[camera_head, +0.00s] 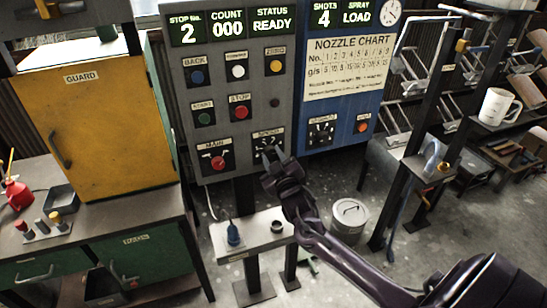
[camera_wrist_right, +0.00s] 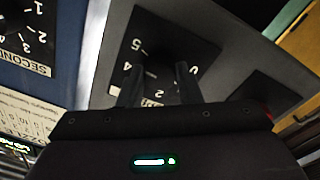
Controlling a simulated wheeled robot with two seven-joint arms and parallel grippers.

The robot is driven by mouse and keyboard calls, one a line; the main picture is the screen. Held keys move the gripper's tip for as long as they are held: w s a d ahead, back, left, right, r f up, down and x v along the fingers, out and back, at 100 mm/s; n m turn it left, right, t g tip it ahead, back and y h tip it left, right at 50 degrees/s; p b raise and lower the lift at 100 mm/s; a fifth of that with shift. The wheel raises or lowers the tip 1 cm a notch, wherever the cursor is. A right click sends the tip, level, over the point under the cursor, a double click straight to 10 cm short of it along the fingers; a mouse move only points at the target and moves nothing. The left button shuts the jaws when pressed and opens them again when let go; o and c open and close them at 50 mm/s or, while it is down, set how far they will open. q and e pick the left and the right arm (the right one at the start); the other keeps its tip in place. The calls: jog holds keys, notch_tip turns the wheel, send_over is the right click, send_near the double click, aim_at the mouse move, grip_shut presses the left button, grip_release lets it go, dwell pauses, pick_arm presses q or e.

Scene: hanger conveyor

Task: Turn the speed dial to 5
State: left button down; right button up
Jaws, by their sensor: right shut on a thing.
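The speed dial (camera_head: 267,142) is on the lower right of the grey control panel, under a small label. My right gripper (camera_head: 270,168) reaches it from below and covers its lower part. In the right wrist view the dial's black face (camera_wrist_right: 145,35) appears upside down, with white numbers including 5 and 4. The two fingers of my right gripper (camera_wrist_right: 159,75) stand on either side of the dark knob, shut on it. The knob's pointer is hard to make out, so I cannot tell the setting. My left gripper is not in view.
The red main switch (camera_head: 217,162) is left of the dial, with several push buttons above. A blue panel (camera_head: 340,105) with another dial (camera_head: 321,131) adjoins on the right. A small shelf (camera_head: 250,235) stands below, and a lidded can (camera_head: 349,217) is on the floor.

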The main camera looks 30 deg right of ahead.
jog(key=m, duration=0.3)
jog(key=shift+m, duration=0.6)
jog(key=o, duration=1)
jog(key=shift+c, duration=0.2)
jog(key=b+v, duration=0.2)
jog(key=v, duration=0.5)
jog(key=shift+s+a, duration=0.25)
jog(key=shift+s, duration=0.05)
